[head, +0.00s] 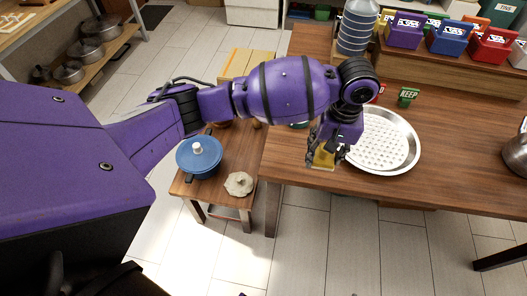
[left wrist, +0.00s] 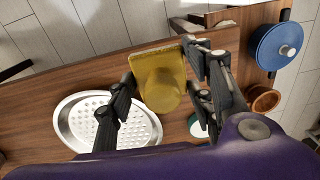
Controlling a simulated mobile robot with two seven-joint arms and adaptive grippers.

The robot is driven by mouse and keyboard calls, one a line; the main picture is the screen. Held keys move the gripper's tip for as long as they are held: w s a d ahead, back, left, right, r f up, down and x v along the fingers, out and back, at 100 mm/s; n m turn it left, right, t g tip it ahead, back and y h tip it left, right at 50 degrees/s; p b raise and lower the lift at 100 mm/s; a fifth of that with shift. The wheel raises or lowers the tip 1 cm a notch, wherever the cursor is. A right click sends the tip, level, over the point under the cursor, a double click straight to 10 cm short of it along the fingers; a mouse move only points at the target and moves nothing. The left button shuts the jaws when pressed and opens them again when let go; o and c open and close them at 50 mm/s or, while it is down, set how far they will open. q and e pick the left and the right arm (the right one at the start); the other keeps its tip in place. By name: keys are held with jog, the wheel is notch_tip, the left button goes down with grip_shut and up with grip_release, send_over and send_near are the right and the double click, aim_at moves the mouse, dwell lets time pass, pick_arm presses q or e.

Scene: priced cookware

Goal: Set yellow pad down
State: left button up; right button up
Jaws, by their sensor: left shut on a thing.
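The yellow pad (head: 323,158) is a square, dull yellow block, and the left wrist view shows a rounded boss on its near face (left wrist: 160,78). My left gripper (head: 326,146) is shut on it, with one dark finger on each side in the left wrist view (left wrist: 158,88). In the head view, the pad appears over the front left corner of the wooden table (head: 440,190), left of the round perforated metal tray (head: 393,140). I cannot tell whether the pad touches the table. The fingers and wrist partly hide it in the head view. My right gripper is not in view.
Left of the table, a low wooden stand holds a blue lidded pot (head: 199,160) and a pale lumpy item (head: 239,184). A green KEEP sign (head: 408,96) stands behind the tray. Coloured boxes line the back shelf. The table front right of the tray is mostly clear.

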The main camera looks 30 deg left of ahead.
pick_arm(q)
jog(key=w+a+f, duration=0.4)
jog(key=w+a, duration=0.1)
jog(key=a, duration=0.1)
jog(key=b, duration=0.2)
send_over(294, 152)
jog(key=f, duration=0.4)
jog(key=shift+s+d+f, duration=0.25)
jog(key=shift+d+f, duration=0.1)
jog(key=shift+d, duration=0.05)
jog(key=shift+w+a+f, duration=0.1)
jog(key=shift+a+f, duration=0.05)
jog(key=shift+f, duration=0.05)
jog(key=f, duration=0.3)
jog(key=shift+w+a+f, duration=0.1)
jog(key=shift+a+f, duration=0.1)
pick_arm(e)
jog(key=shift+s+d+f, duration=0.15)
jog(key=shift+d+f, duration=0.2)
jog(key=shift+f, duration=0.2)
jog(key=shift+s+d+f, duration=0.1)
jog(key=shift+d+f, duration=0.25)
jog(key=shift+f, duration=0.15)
pick_arm(q)
jog(key=shift+f, duration=0.1)
jog(key=shift+f, duration=0.15)
jog(key=o, duration=1.2)
jog(key=shift+o, duration=0.2)
